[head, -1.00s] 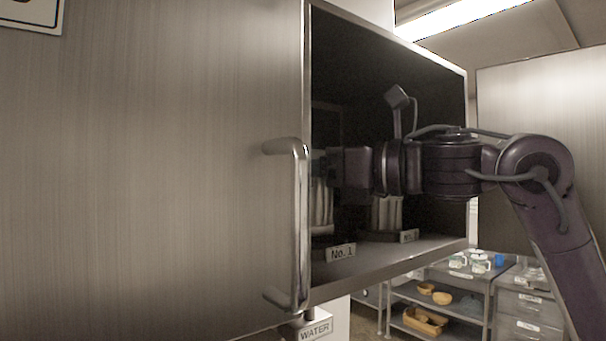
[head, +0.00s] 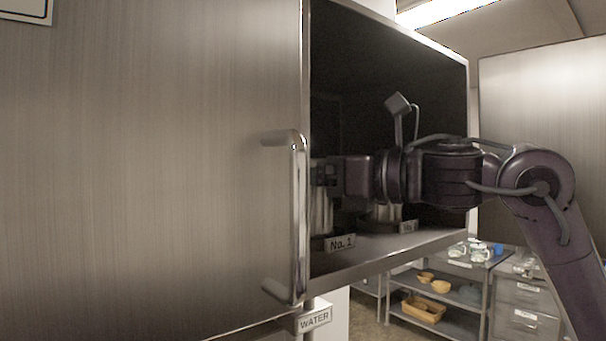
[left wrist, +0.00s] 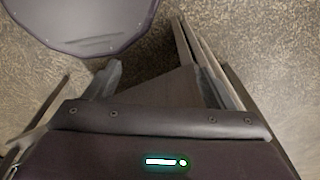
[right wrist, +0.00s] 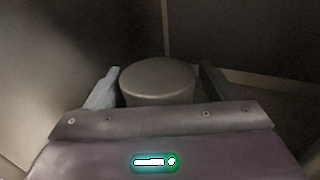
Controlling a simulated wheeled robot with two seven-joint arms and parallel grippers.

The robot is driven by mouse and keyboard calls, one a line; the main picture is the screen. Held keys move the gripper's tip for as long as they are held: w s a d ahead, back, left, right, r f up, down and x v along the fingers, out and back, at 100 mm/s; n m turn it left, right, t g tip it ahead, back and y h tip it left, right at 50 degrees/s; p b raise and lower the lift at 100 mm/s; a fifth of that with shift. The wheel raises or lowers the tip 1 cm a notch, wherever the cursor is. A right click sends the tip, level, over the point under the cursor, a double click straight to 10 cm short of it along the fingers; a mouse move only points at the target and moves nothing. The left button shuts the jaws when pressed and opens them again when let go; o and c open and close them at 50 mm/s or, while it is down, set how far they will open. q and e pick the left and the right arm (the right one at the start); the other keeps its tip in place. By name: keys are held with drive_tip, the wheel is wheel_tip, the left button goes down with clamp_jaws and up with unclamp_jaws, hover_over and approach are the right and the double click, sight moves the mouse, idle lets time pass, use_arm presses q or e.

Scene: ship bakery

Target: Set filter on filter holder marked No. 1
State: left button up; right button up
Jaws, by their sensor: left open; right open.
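A pale pleated filter (head: 321,212) stands upright in the open steel cabinet, behind the plate marked No. 1 (head: 341,243), which fronts a dark round holder. The door edge and handle hide part of it. My right gripper (head: 322,173) is inside the cabinet at this filter's top. In the right wrist view, a round grey cap (right wrist: 158,78) sits between the open fingers of my right gripper (right wrist: 158,88). My left gripper (left wrist: 155,75) is open and empty above the floor.
The steel door with its vertical handle (head: 298,215) fills the left. Cabinet walls close in around my right gripper. A sign marked WATER (head: 314,319) is below.

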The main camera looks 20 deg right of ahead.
drive_tip(key=shift+s+d+b, duration=0.15)
drive_tip(key=shift+d+b, duration=0.05)
drive_tip(key=shift+b, duration=0.1)
drive_tip(key=b+v, duration=0.4)
drive_tip(key=v, duration=0.7)
drive_tip(key=shift+s+d, duration=0.1)
drive_tip(key=shift+s, duration=0.1)
